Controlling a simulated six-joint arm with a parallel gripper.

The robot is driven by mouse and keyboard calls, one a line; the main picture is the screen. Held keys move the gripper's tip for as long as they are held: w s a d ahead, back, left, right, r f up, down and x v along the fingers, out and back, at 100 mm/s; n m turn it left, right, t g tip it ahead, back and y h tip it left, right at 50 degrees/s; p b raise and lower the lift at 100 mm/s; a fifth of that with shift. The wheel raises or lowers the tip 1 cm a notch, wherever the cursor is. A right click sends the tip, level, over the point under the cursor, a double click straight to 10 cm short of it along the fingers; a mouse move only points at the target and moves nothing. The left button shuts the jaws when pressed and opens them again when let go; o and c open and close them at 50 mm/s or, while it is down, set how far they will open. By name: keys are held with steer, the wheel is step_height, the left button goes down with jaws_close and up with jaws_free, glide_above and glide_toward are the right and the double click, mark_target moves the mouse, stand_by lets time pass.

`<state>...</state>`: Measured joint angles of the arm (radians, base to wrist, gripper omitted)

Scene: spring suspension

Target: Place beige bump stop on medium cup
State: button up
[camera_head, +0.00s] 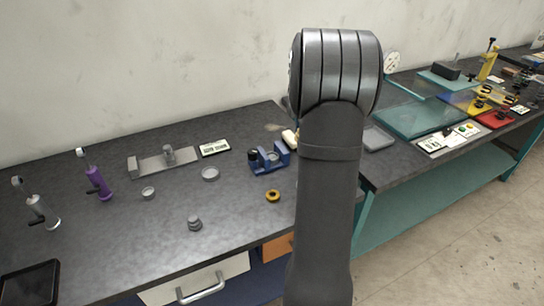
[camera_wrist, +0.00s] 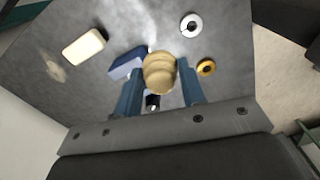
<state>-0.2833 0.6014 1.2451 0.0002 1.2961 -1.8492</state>
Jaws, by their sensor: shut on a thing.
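The beige bump stop (camera_wrist: 160,72), rounded and stepped, is between the two blue fingers of my gripper (camera_wrist: 159,84) in the wrist view. The gripper is shut on it, above the grey table. In the head view my own arm hides the gripper and the bump stop. A pale grey disc with a dark centre (camera_wrist: 191,25) lies on the table beyond the bump stop, apart from it. Two grey round pieces, a wider one (camera_head: 210,174) and a smaller one (camera_head: 148,193), stand on the table. I cannot tell which is the medium cup.
A yellow ring (camera_head: 273,196) lies near the blue fixture (camera_head: 268,159); the ring also shows in the wrist view (camera_wrist: 206,67). A cream block (camera_wrist: 84,48) lies left of the fixture there. A grey stepped piece (camera_head: 195,223) and purple tool (camera_head: 100,182) stand leftward.

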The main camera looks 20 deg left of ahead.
steer(key=shift+w+d, duration=0.35)
steer(key=shift+d, duration=0.05)
steer(key=shift+w+a+f, duration=0.1)
steer(key=shift+a+f, duration=0.1)
glide_above(272, 156)
step_height(272, 156, down, 7)
steer(key=shift+r, duration=0.2)
steer(key=shift+f, duration=1.95)
steer(key=shift+f, duration=0.15)
steer(key=o, duration=1)
